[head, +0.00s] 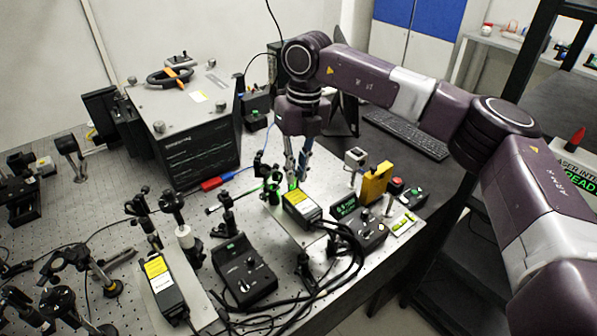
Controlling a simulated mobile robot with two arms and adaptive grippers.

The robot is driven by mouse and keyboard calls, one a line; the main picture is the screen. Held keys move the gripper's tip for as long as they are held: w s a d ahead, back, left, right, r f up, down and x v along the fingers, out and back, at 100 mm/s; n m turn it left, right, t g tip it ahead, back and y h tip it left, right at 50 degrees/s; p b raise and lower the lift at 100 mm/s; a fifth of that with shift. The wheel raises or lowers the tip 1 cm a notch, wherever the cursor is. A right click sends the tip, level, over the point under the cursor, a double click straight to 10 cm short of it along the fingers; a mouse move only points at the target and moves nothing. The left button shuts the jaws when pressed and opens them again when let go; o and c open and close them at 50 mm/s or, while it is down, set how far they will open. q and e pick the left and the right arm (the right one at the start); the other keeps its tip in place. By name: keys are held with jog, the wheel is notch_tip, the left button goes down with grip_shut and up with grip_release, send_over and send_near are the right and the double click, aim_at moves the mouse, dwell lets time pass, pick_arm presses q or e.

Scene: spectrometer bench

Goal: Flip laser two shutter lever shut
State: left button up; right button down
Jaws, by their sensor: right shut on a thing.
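A black laser box with a yellow label (301,207) sits on a light plate at the middle right of the bench. My right gripper (297,180) reaches down from above to the far end of this box, with its fingers together on a small part there. That part appears to be the shutter lever; it is mostly hidden by the fingertips. A green glow shows beside the fingertips. A second laser box with a yellow label (160,280) lies nearer, at the lower left. I cannot read which laser is number two. My left gripper is out of view.
Controller boxes (245,272) and (360,230) stand near the lasers, with black cables looping at the front. A yellow block (375,183) stands right of the gripper. A large black instrument (195,130) stands behind left. Optics posts crowd the left.

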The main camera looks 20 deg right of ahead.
jog(key=shift+s+a+t+h, duration=0.1)
jog(key=shift+a+t+h, duration=0.25)
jog(key=shift+h, duration=0.25)
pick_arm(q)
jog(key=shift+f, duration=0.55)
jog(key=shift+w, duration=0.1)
pick_arm(e)
jog(key=c, duration=2)
grip_release()
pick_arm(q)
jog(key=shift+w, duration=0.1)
pick_arm(e)
jog(key=shift+o, duration=0.2)
notch_tip(320, 180, up, 12)
jog(key=shift+s, duration=0.3)
